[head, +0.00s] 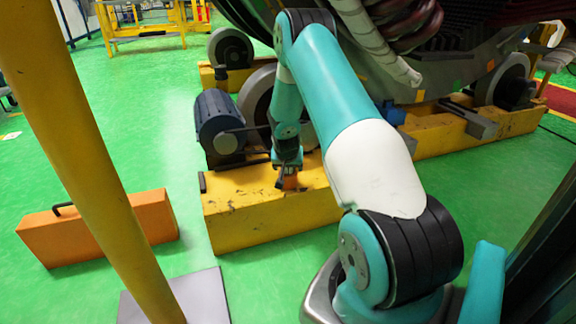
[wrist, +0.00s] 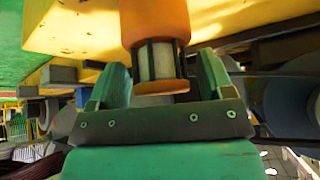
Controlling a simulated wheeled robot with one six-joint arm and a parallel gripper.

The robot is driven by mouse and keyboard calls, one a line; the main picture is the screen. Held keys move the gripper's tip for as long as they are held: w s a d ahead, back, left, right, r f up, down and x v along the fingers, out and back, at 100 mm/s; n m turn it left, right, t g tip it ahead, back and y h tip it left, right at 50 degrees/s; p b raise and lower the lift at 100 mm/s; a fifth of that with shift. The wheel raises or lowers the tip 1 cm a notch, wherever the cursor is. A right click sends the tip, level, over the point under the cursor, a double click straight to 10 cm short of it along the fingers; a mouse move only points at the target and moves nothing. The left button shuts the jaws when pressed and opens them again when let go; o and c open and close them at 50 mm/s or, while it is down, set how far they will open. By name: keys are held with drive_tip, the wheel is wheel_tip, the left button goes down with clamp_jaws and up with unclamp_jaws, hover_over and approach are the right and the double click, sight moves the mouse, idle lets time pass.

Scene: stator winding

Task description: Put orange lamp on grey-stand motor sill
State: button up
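My gripper (head: 288,172) is low over the near end of the yellow sill (head: 248,218) in the head view, right of the blue-grey motor (head: 217,122). The orange lamp (wrist: 156,18) is between my fingers (wrist: 162,72) in the wrist view, with an orange body, dark cage bars and a pale middle. In the head view only a small orange part of the lamp (head: 290,183) shows below the gripper. I cannot tell whether it touches the sill top.
An orange case (head: 95,232) stands on the green floor at the left. A yellow post (head: 80,140) crosses the left foreground. A large wheel (head: 262,105) and the big round machine (head: 450,60) rise behind the sill. Green floor left of the sill is mostly clear.

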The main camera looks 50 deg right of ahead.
drive_tip(key=shift+r, duration=0.2)
drive_tip(key=p+v, duration=0.6)
drive_tip(key=v, duration=0.5)
drive_tip(key=a+r+n+y, duration=0.2)
drive_tip(key=a+r, duration=0.3)
drive_tip(key=a, duration=0.4)
drive_tip(key=s+a+r+n+y, duration=0.1)
drive_tip(key=a+r+n+y, duration=0.15)
drive_tip(key=a+r, duration=0.45)
drive_tip(key=a+r+n+y, duration=0.2)
drive_tip(key=a+n, duration=0.1)
drive_tip(key=a, duration=0.8)
drive_tip(key=s+a+r+n+g+y, duration=0.1)
drive_tip(key=s+a+r+n, duration=0.2)
drive_tip(key=s+a, duration=0.2)
drive_tip(key=s+a+r+n+g+y, duration=0.1)
drive_tip(key=s+a+r+n, duration=0.2)
drive_tip(key=s+a, duration=0.3)
drive_tip(key=s+a+r+n+g+y, duration=0.1)
drive_tip(key=s+a+r+n, duration=0.2)
drive_tip(key=s, duration=0.7)
drive_tip(key=shift+s+a+r+n+g, duration=0.1)
drive_tip(key=shift+a+n+g, duration=0.1)
drive_tip(key=shift+a+n, duration=0.35)
drive_tip(key=shift+s+a+r+n+g, duration=0.1)
drive_tip(key=shift+s+a+n+g, duration=0.1)
drive_tip(key=shift+a, duration=0.55)
